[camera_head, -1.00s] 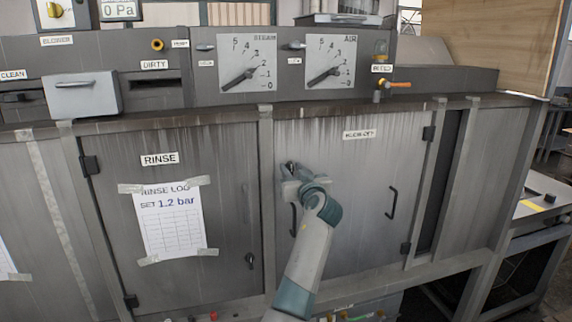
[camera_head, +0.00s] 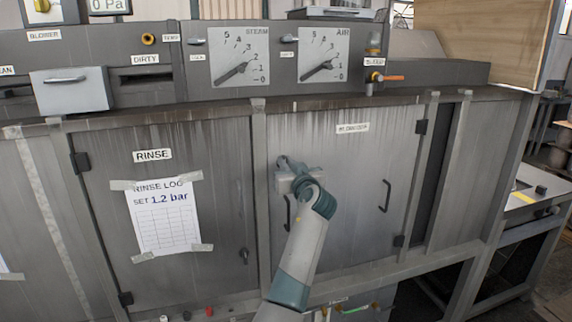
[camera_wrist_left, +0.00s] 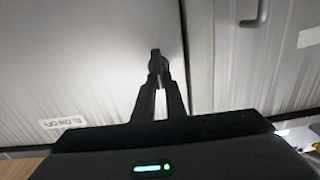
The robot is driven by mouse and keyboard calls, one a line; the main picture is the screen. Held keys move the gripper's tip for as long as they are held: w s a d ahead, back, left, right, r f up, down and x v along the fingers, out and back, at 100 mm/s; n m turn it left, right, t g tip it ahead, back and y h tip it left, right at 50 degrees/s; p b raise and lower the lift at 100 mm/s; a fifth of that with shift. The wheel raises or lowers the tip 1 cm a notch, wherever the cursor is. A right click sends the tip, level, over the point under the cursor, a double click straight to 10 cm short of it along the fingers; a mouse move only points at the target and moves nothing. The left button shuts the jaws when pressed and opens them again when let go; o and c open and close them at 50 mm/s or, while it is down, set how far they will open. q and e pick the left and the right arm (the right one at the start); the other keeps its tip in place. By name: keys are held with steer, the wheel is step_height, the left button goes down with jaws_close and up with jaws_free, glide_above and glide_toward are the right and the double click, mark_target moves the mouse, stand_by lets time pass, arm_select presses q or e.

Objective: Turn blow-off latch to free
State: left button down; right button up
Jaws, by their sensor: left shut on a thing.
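The blow-off door (camera_head: 345,215) is a grey panel with a label reading roughly BLOW-OFF (camera_head: 352,128), and it looks closed. My left gripper (camera_head: 283,162) is at the door's upper left edge. In the left wrist view, my left gripper's two dark fingers (camera_wrist_left: 157,83) are shut on the small dark latch (camera_wrist_left: 155,56). Only the latch's end shows there; in the head view my gripper mostly hides it. I cannot tell the latch's exact angle. My right gripper is not in view.
Door handles (camera_head: 386,196) stand out from the blow-off door. The rinse door (camera_head: 105,215) at left has its own latch (camera_head: 244,256) and a taped log sheet (camera_head: 163,220). Gauges (camera_head: 238,57) and a valve with an orange lever (camera_head: 392,78) sit above.

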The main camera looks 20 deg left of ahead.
arm_select(q)
steer(key=m, duration=0.6)
steer(key=d+f+m, duration=0.1)
steer(key=m, duration=0.5)
steer(key=w+m, duration=0.1)
steer(key=m, duration=0.4)
steer(key=shift+d+f+m, duration=0.2)
steer(key=shift+f+m, duration=0.1)
steer(key=shift+m, duration=0.1)
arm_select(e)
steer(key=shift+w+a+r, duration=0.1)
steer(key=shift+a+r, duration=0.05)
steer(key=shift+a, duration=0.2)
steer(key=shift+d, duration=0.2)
arm_select(q)
steer(key=c, duration=1.8)
jaws_free()
steer(key=shift+f, duration=0.15)
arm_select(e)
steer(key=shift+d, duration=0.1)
